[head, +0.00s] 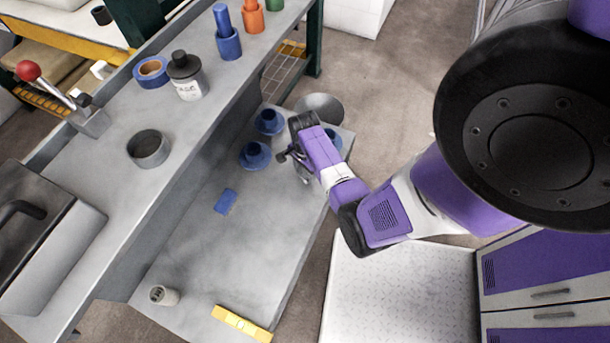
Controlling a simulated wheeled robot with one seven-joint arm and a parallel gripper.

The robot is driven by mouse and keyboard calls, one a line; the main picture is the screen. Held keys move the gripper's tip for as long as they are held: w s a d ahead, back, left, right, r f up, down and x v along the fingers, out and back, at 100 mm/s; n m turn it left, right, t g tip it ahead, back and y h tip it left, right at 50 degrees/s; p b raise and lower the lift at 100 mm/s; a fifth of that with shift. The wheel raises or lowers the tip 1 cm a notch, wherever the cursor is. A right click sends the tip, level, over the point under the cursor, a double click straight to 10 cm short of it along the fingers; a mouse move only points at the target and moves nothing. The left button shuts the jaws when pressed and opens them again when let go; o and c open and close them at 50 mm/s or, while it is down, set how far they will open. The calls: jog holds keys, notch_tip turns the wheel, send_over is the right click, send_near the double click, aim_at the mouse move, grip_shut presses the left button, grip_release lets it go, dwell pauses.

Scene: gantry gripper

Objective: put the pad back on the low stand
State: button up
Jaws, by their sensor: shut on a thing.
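My gripper (290,157) is over the far right part of a low grey table (215,265), just right of a blue flanged piece. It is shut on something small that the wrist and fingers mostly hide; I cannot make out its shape. A flat blue rectangle (226,201) lies on the low table, left of and nearer than my gripper, and is apart from it. I cannot tell whether this rectangle or the held thing is the pad. A round grey disc (322,104) shows behind my wrist at the table's far end; I cannot tell which thing is the low stand.
Two blue flanged pieces (255,156) (269,122) stand close to my gripper. A small grey cylinder (164,295) and a yellow bar (241,323) are at the near end. The higher bench (105,190) bounds the left. The low table's middle is mostly clear.

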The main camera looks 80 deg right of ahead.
jog(key=shift+f, duration=1)
jog(key=o, duration=1.3)
jog(key=shift+r, duration=0.1)
